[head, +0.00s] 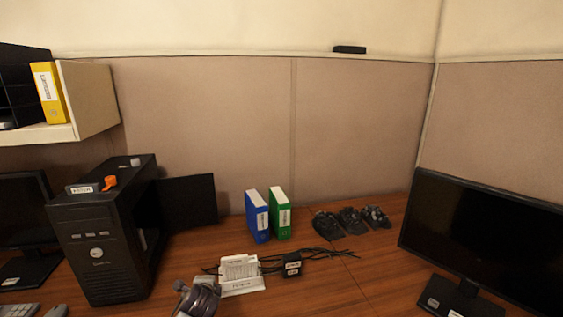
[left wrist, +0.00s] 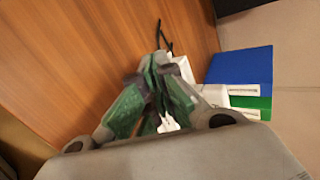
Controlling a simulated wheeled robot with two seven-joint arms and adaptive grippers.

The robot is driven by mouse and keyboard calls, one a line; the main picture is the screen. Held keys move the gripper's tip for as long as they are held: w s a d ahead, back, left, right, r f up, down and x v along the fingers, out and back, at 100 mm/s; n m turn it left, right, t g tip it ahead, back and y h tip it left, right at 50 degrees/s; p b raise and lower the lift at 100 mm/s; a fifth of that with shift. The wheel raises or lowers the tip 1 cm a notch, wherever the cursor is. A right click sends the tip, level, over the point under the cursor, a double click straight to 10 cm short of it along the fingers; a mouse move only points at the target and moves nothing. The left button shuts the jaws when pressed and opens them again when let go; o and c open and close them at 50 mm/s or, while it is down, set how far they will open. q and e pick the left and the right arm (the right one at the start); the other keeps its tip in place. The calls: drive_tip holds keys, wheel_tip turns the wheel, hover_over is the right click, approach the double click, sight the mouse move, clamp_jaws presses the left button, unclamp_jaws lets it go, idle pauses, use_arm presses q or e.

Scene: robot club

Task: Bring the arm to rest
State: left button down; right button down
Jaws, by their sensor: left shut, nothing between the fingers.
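My left gripper (left wrist: 158,68) fills the middle of the left wrist view, with its green-padded fingers closed together and nothing held between them. A grey part of my left gripper (head: 198,299) shows at the bottom edge of the head view, just left of and in front of a white router-like box (head: 240,273) on the desk. The rest of the arm is out of the head view. My right gripper is in neither view.
A black computer tower (head: 103,245) stands on the wooden desk (head: 325,285) at left. Blue (head: 257,217) and green (head: 280,213) binders stand behind the white box. Black cables and a small black adapter (head: 292,265) lie beside it. A monitor (head: 488,240) stands at right.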

use_arm(q)
drive_tip(key=s+d+f+n+g+h, duration=0.1)
drive_tip(key=s+f+n+g+h, duration=0.15)
drive_tip(key=s+n, duration=0.85)
drive_tip(key=s+d+f+n+g+h, duration=0.1)
drive_tip(key=s+f+n+g, duration=0.25)
drive_tip(key=s, duration=1.65)
wheel_tip(320, 180, down, 32)
drive_tip(key=s+a+g, duration=0.2)
drive_tip(key=s+a+f, duration=0.4)
drive_tip(key=s+f, duration=0.5)
drive_tip(key=s, duration=0.1)
drive_tip(key=s+a+f+g+y, duration=0.1)
drive_tip(key=s+a+f, duration=0.3)
drive_tip(key=s+f, duration=0.6)
drive_tip(key=shift+a+f+p, duration=0.15)
drive_tip(key=shift+p, duration=0.3)
drive_tip(key=shift+s+m, duration=0.2)
drive_tip(key=shift+m, duration=0.05)
